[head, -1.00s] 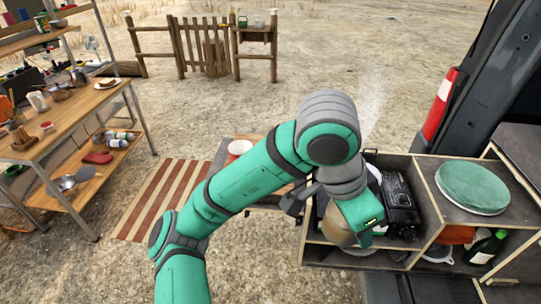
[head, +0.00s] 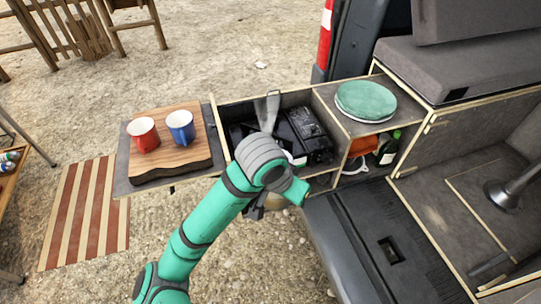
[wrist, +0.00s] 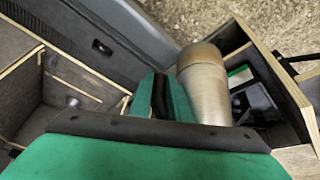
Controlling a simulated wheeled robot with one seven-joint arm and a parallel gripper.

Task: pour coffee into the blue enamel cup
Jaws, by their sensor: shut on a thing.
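The blue enamel cup (head: 180,127) stands upright on a wavy-edged wooden board (head: 172,166), just right of a red cup (head: 143,134). Both have white insides; I cannot tell what is in them. My gripper (wrist: 165,97) is shut on a metal coffee pot (wrist: 203,88), a silvery cylinder with a brownish end, seen in the wrist view. In the head view my wrist hides most of my gripper and the pot, in front of the open drawer box and right of the cups. The pot is well apart from the blue cup.
The open box (head: 226,110) holds a black stove-like device (head: 311,128) and an upright silvery thing (head: 267,112). The van's bumper (head: 375,250) lies at lower right.

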